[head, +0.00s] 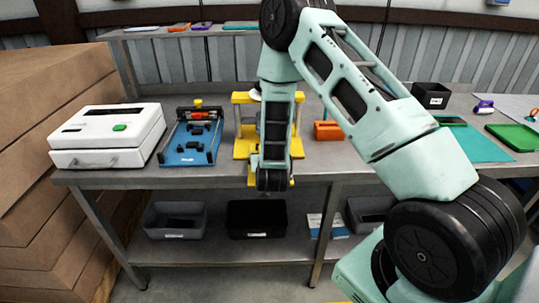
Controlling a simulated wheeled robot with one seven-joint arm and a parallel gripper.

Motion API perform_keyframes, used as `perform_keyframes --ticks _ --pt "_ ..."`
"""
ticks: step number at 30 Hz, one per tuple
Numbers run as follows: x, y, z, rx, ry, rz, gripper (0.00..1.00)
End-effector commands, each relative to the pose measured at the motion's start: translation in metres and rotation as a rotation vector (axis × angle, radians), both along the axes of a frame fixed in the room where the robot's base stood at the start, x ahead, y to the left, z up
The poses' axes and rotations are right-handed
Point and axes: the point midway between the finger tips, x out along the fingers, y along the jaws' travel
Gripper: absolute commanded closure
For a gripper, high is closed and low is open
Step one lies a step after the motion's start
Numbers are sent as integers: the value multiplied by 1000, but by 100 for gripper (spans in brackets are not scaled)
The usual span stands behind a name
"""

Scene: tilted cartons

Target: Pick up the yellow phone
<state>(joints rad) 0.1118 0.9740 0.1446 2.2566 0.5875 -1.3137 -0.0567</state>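I cannot clearly make out a yellow phone. A yellow object (243,148) with upright parts stands on the grey workbench (345,173), mostly hidden behind my arm, and I cannot tell what it is. The fingers are not distinct, so I cannot tell whether my gripper is open or holds anything.
A white device (107,158) and a blue fixture (190,141) stand left on the bench. An orange block (328,131), a black bin (432,96) and a green tray (516,137) are to the right. Black bins (256,219) sit on the lower shelf. Cartons (45,130) are stacked left.

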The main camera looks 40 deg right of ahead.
Motion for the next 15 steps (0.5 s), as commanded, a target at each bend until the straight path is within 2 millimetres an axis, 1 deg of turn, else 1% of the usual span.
perform_keyframes --ticks 3,9,10,11,12,14,15 --pt "6 -4 -3 0 0 -1 9" --pt "6 -4 -4 -1 1 0 9" --pt "6 -4 -4 -1 1 0 15" --pt "6 -4 -4 -1 1 0 23" --pt "6 -4 -4 -1 1 0 34" --pt "6 -4 -4 -1 1 0 51" --pt "6 -4 -4 -1 1 0 62"
